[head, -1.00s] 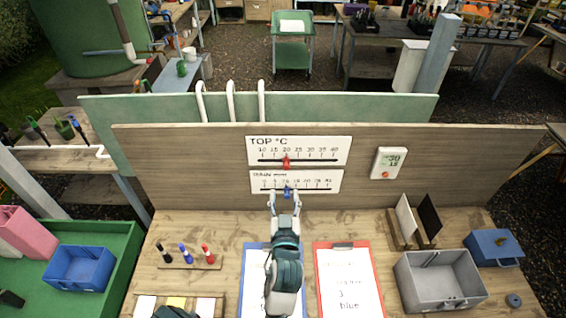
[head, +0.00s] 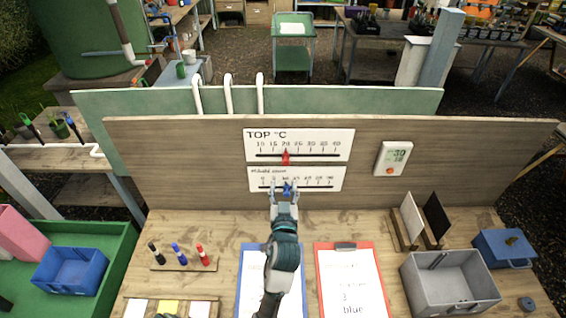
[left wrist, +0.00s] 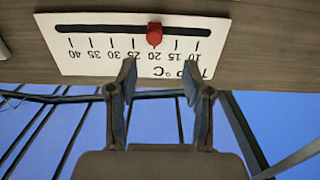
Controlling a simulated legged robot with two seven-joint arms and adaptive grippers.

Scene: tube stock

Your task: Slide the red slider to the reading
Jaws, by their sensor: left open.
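The upper white scale board (head: 340,145), marked TOP °C, is on the upright wooden panel. Its red slider (head: 286,157) stands at about the 20 mark. In the left wrist view the red slider (left wrist: 154,34) shows on the upside-down scale, beyond the fingertips and apart from them. My left gripper (head: 285,191) is open and empty, with its fingertips in front of the lower scale, around the blue slider (head: 288,187) in the picture. I cannot tell whether they touch it. The open fingers also show in the left wrist view (left wrist: 158,80). My right gripper is not in view.
A white display (head: 392,158) with an orange button is on the panel to the right; it seems to read 30 above 18. Below are a red clipboard (head: 319,275), a blue clipboard (head: 240,285), a grey bin (head: 455,296) and a marker rack (head: 185,264).

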